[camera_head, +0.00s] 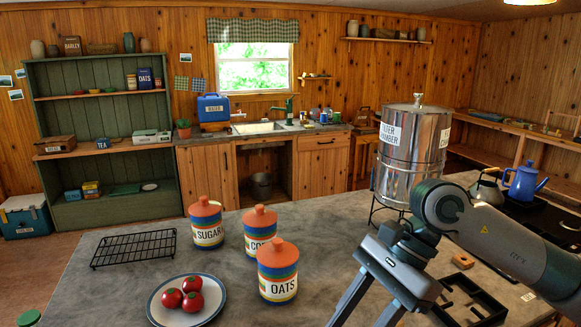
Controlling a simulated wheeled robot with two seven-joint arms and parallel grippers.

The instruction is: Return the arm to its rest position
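My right arm comes in from the right edge, over the counter, and its gripper (360,314) points down toward the bottom edge. Its two fingers are spread apart with bare countertop showing between them, and nothing is seen held. The fingertips are cut off by the bottom edge. My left arm and gripper are not in view.
The grey counter (225,280) holds a black rack (135,248), sugar (206,225) and oats (277,275) canisters, another between them (259,232), a tomato plate (160,318) and a black frame (470,300). A steel water filter (410,165) stands behind my arm.

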